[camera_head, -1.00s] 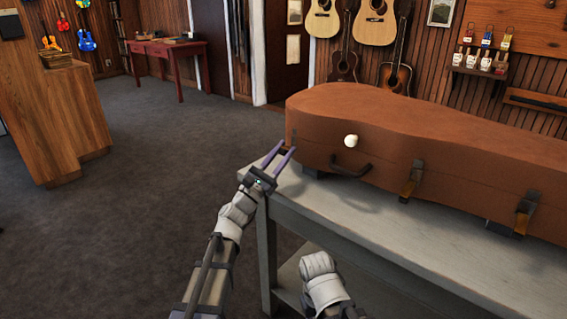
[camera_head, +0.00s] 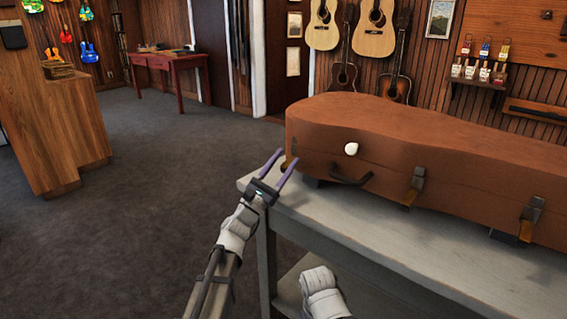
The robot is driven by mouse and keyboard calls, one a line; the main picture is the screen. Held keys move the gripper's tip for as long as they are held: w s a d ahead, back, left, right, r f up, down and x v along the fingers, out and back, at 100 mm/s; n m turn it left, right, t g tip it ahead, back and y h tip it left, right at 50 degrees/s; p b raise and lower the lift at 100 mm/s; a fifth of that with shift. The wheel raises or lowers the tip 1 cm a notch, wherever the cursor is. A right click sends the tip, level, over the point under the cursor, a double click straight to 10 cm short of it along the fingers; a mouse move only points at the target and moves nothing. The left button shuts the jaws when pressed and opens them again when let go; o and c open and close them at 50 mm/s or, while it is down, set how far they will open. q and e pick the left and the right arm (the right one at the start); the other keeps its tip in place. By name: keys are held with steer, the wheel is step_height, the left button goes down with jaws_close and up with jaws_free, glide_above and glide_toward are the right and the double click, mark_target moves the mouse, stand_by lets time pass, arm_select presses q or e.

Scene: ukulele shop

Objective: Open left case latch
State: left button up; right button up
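The brown guitar case (camera_head: 440,155) lies closed on a grey bench (camera_head: 375,230). Its front side carries two metal latches, a left latch (camera_head: 414,186) and a right latch (camera_head: 530,218), with a dark handle (camera_head: 351,178) and a white knob (camera_head: 351,149) further left. My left gripper (camera_head: 282,159) is open and empty, its two purple fingers apart, beside the left end of the case. It is well left of the left latch. My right arm shows only as a pale link at the bottom middle; its gripper is out of view.
The bench's front left corner (camera_head: 250,190) is close to my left gripper, and a lower shelf (camera_head: 345,295) lies under it. A wooden counter (camera_head: 55,130) stands at the far left. A red table (camera_head: 170,62) is at the back. The carpet between is clear.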

arm_select(q)
steer(key=b+v, duration=0.4)
steer(key=v, duration=0.4)
stand_by(0.4)
